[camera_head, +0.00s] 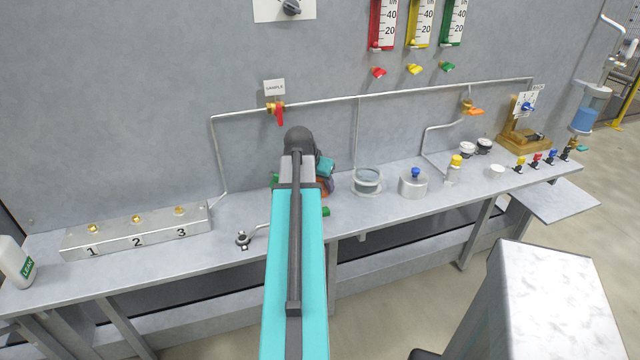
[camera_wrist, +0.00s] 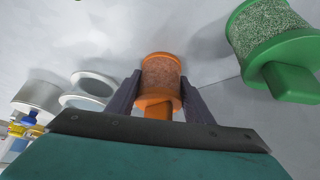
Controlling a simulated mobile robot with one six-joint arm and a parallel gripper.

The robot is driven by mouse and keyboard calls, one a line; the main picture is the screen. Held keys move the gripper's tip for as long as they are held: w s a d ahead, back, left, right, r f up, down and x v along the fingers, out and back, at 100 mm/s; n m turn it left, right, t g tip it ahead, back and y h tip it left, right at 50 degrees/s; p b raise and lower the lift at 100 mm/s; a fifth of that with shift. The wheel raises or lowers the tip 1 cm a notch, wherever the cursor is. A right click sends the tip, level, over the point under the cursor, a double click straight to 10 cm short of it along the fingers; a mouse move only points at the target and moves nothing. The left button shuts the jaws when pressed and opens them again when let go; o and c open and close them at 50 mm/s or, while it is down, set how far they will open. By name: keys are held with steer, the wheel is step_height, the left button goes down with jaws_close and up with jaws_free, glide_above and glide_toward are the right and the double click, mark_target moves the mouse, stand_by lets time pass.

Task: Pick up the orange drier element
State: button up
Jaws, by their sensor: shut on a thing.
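The orange drier element (camera_wrist: 161,78) shows in the wrist view as a short cylinder with orange end rims and a brown granular middle. My gripper (camera_wrist: 160,88) is shut on it, with one dark finger on each side. Whether the element still touches the bench cannot be told. In the head view my arm hides most of the gripper, and only a little of the orange element (camera_head: 327,186) shows at its right side.
A green drier element (camera_wrist: 272,45) stands close by on the right in the wrist view. A glass-walled round dish (camera_head: 367,181) and a metal pot (camera_head: 413,183) stand right of my arm. A numbered block (camera_head: 137,233) and a ring-ended tool (camera_head: 243,239) are on the left.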

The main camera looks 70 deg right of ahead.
steer(key=shift+r, duration=0.1)
step_height(320, 180, up, 28)
steer(key=b, duration=0.4)
stand_by(0.7)
steer(key=shift+s, duration=0.1)
stand_by(0.4)
steer(key=s+d+f, duration=0.3)
steer(key=s+f, duration=0.3)
steer(key=f, duration=0.2)
steer(key=s+d+f+b, duration=0.1)
steer(key=s+d+f, duration=0.2)
steer(key=s+f, duration=0.4)
steer(key=shift+s+f, duration=0.15)
steer(key=shift+f, duration=0.75)
steer(key=shift+d+r, duration=0.1)
steer(key=shift+d, duration=0.15)
steer(key=shift+d, duration=0.35)
